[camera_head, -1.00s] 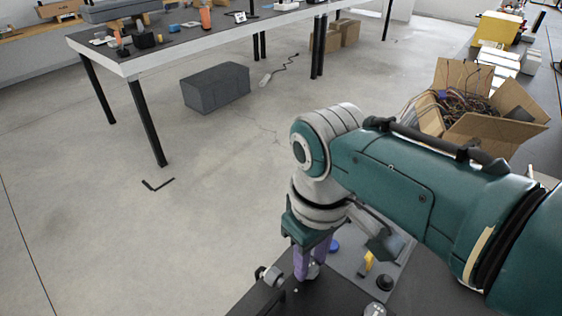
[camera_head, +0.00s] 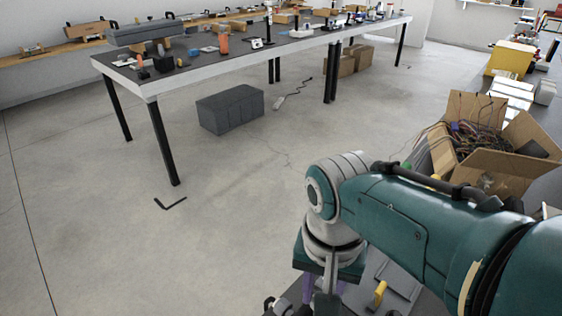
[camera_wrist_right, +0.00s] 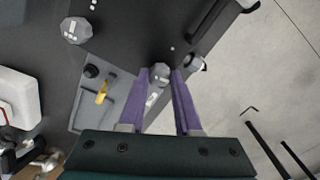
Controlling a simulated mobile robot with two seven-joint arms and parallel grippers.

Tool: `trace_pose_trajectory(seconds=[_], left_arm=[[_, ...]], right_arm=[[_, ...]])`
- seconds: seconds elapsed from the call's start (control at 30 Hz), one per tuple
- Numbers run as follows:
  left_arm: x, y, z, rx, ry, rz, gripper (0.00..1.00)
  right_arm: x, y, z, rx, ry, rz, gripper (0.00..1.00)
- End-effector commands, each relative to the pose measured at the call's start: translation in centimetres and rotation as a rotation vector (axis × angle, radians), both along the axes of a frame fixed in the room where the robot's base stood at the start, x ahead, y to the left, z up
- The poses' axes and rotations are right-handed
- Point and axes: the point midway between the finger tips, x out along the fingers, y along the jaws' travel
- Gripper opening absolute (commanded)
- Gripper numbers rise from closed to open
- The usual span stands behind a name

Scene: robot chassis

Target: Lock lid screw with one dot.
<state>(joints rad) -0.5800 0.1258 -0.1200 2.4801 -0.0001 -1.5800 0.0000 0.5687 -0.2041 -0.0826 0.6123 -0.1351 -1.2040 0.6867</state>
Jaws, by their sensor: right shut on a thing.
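In the right wrist view, the two purple fingers of my right gripper (camera_wrist_right: 161,74) are closed on a grey lid screw (camera_wrist_right: 160,71), one finger on each side. A single white dot (camera_wrist_right: 172,48) lies on the dark lid (camera_wrist_right: 128,38) beside this screw. Another grey screw (camera_wrist_right: 77,30) stands near the lid's left side, and one more (camera_wrist_right: 197,63) is at the edge right of the gripper. In the head view my right arm hides most of the work area, and little of the purple fingers (camera_head: 308,287) shows. My left gripper is out of view.
A grey panel (camera_wrist_right: 70,118) with a yellow handle (camera_wrist_right: 103,91) and a black knob (camera_wrist_right: 91,71) lies beside the lid. An open cardboard box of cables (camera_head: 500,145) stands at the right.

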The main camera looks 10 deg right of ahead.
Motion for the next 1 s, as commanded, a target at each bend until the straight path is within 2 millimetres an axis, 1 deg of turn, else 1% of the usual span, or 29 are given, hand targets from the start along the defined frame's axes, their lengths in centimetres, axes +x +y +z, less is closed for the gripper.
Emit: trace_pose_trajectory(seconds=[0.2, 0.4, 0.97, 1.0], left_arm=[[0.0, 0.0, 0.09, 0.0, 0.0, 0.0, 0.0], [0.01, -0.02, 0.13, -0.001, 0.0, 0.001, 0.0], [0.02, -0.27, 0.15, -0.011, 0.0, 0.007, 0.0], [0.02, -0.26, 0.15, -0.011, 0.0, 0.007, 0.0]], right_arm=[[0.01, -0.03, -0.01, 0.0, -0.001, -0.128, 0.0], [0.01, -0.04, -0.03, 0.0, -0.001, -0.196, 0.0], [0.01, -0.06, -0.04, -0.001, -0.001, -0.226, 0.0], [0.01, -0.06, -0.04, -0.001, -0.001, -0.226, 0.34]])
